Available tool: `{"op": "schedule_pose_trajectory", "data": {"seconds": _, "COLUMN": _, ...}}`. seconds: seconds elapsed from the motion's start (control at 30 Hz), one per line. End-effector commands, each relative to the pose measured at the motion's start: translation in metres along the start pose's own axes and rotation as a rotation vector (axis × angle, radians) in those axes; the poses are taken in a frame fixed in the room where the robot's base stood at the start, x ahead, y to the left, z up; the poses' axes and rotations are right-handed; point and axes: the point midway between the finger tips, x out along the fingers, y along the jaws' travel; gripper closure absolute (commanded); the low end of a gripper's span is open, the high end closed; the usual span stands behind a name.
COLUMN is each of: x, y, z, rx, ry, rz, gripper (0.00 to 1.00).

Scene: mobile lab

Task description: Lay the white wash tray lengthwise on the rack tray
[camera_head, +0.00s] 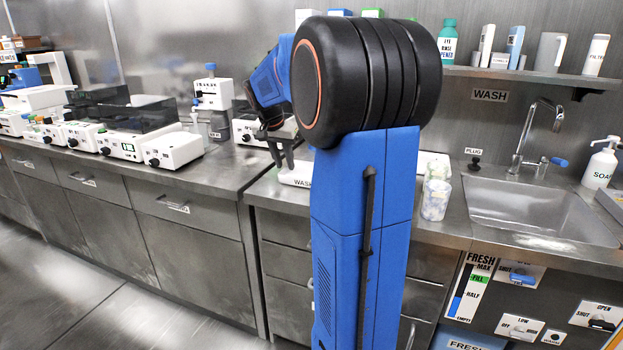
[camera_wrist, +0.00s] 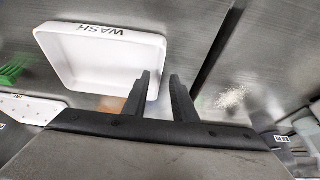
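The white wash tray (camera_head: 297,178) lies on the steel counter, partly hidden behind my arm in the head view. In the wrist view the wash tray (camera_wrist: 95,62) shows as a shallow white box with WASH on its far rim. My gripper (camera_wrist: 160,76) is open, with a gap between its two dark fingers. The left finger overlaps the tray's right side near the corner; the right finger is outside it. I cannot tell whether they touch. My gripper also shows just above the tray in the head view (camera_head: 281,160). I cannot identify the rack tray for sure.
A sink (camera_head: 540,212) with a faucet (camera_head: 535,135) is at the right. Clear containers (camera_head: 436,195) stand on the counter beside my arm. White bench devices (camera_head: 173,149) line the left counter. Pale grains (camera_wrist: 232,96) lie right of my fingers.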

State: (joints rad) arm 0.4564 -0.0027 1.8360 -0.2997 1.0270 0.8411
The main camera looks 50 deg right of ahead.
Motion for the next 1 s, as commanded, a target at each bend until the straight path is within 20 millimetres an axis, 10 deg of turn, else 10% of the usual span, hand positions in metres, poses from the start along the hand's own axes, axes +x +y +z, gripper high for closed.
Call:
{"op": "schedule_pose_trajectory", "data": {"seconds": 0.3, "x": 0.012, "y": 0.0, "z": 0.0, "rx": 0.0, "ry": 0.0, "rz": 0.0, "gripper": 0.75}}
{"op": "schedule_pose_trajectory", "data": {"seconds": 0.43, "x": 0.012, "y": 0.0, "z": 0.0, "rx": 0.0, "ry": 0.0, "rz": 0.0, "gripper": 1.0}}
{"op": "schedule_pose_trajectory", "data": {"seconds": 1.0, "x": -0.009, "y": 0.0, "z": -0.009, "rx": 0.001, "ry": 0.002, "rz": -0.001, "gripper": 1.0}}
